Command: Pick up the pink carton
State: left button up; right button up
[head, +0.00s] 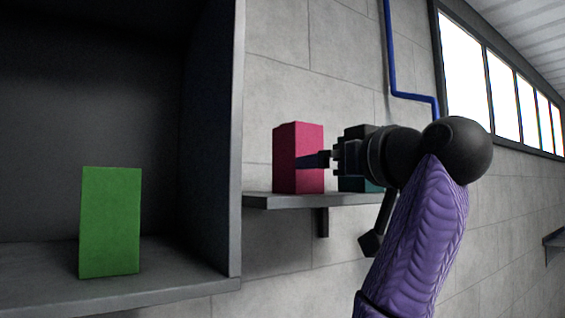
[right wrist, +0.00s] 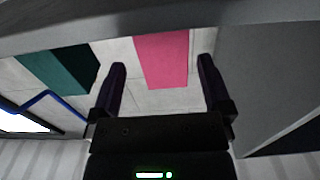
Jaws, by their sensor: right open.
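The pink carton (head: 285,150) stands upright on a small grey wall shelf (head: 290,201) in the head view. It also shows in the right wrist view (right wrist: 165,50), between the two finger lines, with a gap on each side. My right gripper (head: 318,158) is open and level with the carton, coming from the right. One dark finger overlaps the carton's face in the head view; the other is not visible there. The right wrist view shows both fingers (right wrist: 162,65) apart. I cannot tell how deep the carton sits between them. My left gripper is not in view.
A teal box (head: 360,184) stands right of the carton, partly hidden by my gripper; it shows in the wrist view (right wrist: 62,70). A green carton (head: 110,222) stands in a dark cabinet (head: 238,130) whose side panel borders the shelf. A blue pipe (head: 391,60) runs along the wall.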

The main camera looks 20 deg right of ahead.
aim_at(291, 140)
jog(key=shift+w+a+r+p, duration=0.25)
jog(key=shift+w+r+p, duration=0.2)
jog(key=shift+w+p, duration=0.3)
jog(key=w+p, duration=0.1)
jog(key=w, duration=0.1)
jog(key=w+p, duration=0.1)
jog(key=p, duration=0.1)
jog(key=w+p, duration=0.1)
jog(key=w, duration=0.1)
jog(key=shift+w+a+r, duration=0.1)
jog(key=shift+w+a, duration=0.2)
jog(key=shift+a, duration=0.05)
jog(key=shift+w+p, duration=0.35)
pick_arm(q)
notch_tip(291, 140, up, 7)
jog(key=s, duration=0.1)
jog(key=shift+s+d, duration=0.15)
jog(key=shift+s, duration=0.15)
pick_arm(e)
jog(key=shift+s+f, duration=0.15)
jog(key=shift+f, duration=0.1)
jog(key=c, duration=1.2)
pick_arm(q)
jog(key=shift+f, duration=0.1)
pick_arm(e)
jog(key=shift+o, duration=0.2)
jog(key=shift+a, duration=0.1)
